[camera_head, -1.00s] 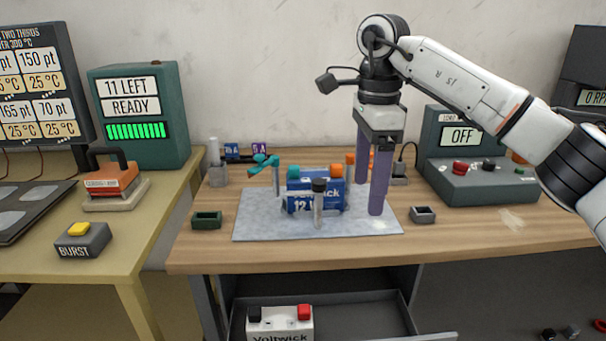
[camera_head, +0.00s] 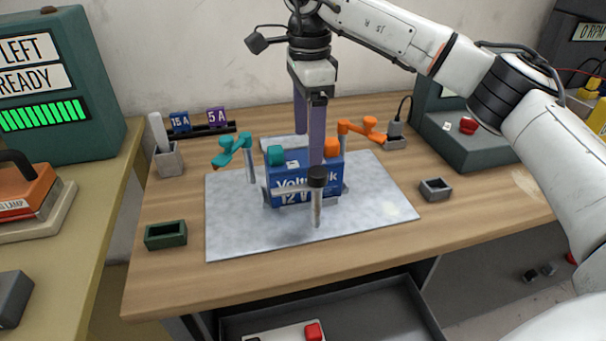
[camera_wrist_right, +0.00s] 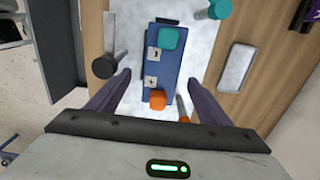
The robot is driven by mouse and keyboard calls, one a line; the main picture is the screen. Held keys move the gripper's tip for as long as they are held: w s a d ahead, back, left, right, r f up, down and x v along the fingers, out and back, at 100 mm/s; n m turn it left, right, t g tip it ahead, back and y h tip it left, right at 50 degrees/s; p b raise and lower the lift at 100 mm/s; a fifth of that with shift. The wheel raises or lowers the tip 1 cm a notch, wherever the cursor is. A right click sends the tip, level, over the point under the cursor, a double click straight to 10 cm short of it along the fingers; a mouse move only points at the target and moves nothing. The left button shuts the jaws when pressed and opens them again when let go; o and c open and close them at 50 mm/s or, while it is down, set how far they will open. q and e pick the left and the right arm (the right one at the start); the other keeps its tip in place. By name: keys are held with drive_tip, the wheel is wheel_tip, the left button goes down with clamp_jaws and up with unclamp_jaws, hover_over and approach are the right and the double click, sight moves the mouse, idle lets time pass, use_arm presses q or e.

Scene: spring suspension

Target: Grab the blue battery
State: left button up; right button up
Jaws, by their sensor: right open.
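The blue battery (camera_head: 284,172), marked Voltwick 12 V, stands on a grey mat (camera_head: 235,225), with a teal cap (camera_head: 275,155) and an orange cap (camera_head: 331,145) on top. A black-knobbed post and bar (camera_head: 317,200) stand before its front face. My right gripper (camera_head: 308,140) is open and points down at the battery, one purple finger on the front side and one behind. In the right wrist view the battery (camera_wrist_right: 158,80) lies between the spread fingers (camera_wrist_right: 158,76), with a gap on each side. The depth of the fingertips is hard to tell. My left gripper is not in view.
A teal lever (camera_head: 232,150) stands left of the battery and an orange lever (camera_head: 362,130) behind right. A green tray (camera_head: 166,234) and a small grey tray (camera_head: 435,189) flank the mat. An open drawer (camera_head: 385,305) below holds a white block (camera_head: 285,333).

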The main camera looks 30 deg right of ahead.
sight(304, 157)
drive_tip(key=f, duration=0.4)
drive_tip(key=shift+w+a+f, duration=0.2)
drive_tip(key=shift+a+f, duration=0.1)
drive_tip(key=shift+f, duration=0.1)
clamp_jaws()
drive_tip(key=shift+w+r, duration=0.15)
drive_tip(key=shift+r, duration=0.1)
